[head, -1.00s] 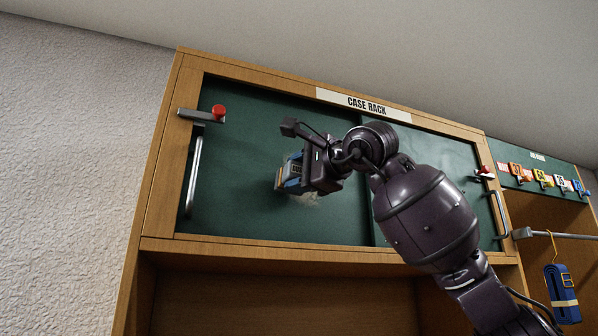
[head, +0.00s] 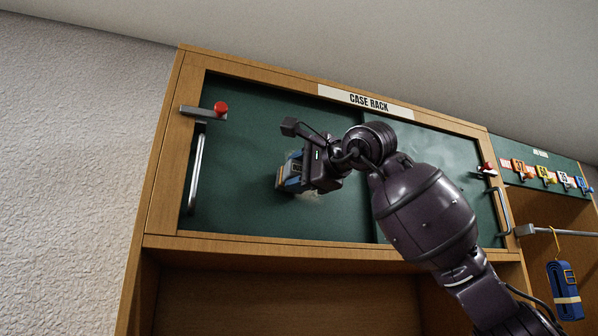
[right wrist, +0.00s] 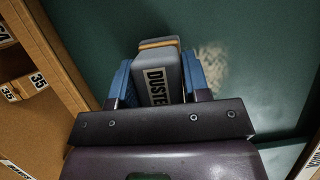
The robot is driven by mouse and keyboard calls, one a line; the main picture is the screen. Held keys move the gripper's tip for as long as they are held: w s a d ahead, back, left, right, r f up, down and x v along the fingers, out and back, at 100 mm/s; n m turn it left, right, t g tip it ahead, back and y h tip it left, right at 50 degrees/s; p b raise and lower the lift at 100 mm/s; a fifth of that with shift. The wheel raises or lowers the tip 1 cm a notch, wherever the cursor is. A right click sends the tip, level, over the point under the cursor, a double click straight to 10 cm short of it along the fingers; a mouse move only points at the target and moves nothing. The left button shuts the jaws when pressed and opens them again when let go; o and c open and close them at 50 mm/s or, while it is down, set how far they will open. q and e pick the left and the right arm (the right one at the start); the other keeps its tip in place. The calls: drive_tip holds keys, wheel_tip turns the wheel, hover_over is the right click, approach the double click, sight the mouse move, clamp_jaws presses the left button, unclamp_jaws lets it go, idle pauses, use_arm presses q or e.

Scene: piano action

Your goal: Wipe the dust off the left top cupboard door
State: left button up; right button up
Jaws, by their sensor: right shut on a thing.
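The left top cupboard door (head: 240,150) is a dark green panel in a wooden frame, with a silver handle (head: 196,168) at its left. My right gripper (head: 292,172) is shut on a grey duster (right wrist: 167,75) labelled "DUSTE", with a tan pad at its far end. The duster is held at the door's surface, near its lower middle; whether the pad touches I cannot tell. A pale dust patch (right wrist: 211,72) shows on the door beside the duster in the right wrist view. In the head view the gripper hides most of that area. My left gripper is not in view.
A latch with a red knob (head: 220,108) sticks out at the door's upper left. The right green door (head: 440,160) has its own red knob and handle. A rail with a blue hanging strap (head: 563,285) stands at the right. The open shelf below looks empty.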

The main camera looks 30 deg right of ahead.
drive_tip(key=shift+w+d, duration=0.1)
drive_tip(key=shift+w, duration=0.3)
drive_tip(key=shift+s+d+r, duration=0.85)
drive_tip(key=shift+s+d, duration=0.45)
drive_tip(key=shift+d, duration=4.3)
drive_tip(key=shift+w+a, duration=0.45)
drive_tip(key=shift+a, duration=1.45)
drive_tip(key=shift+w+a, duration=0.45)
drive_tip(key=shift+a, duration=1.4)
drive_tip(key=shift+w+a, duration=0.45)
drive_tip(key=shift+a, duration=1.45)
drive_tip(key=shift+r, duration=0.9)
drive_tip(key=s+d+r, duration=0.1)
drive_tip(key=s+d, duration=0.1)
drive_tip(key=d, duration=0.9)
drive_tip(key=shift+s+r, duration=0.3)
drive_tip(key=shift+r, duration=0.1)
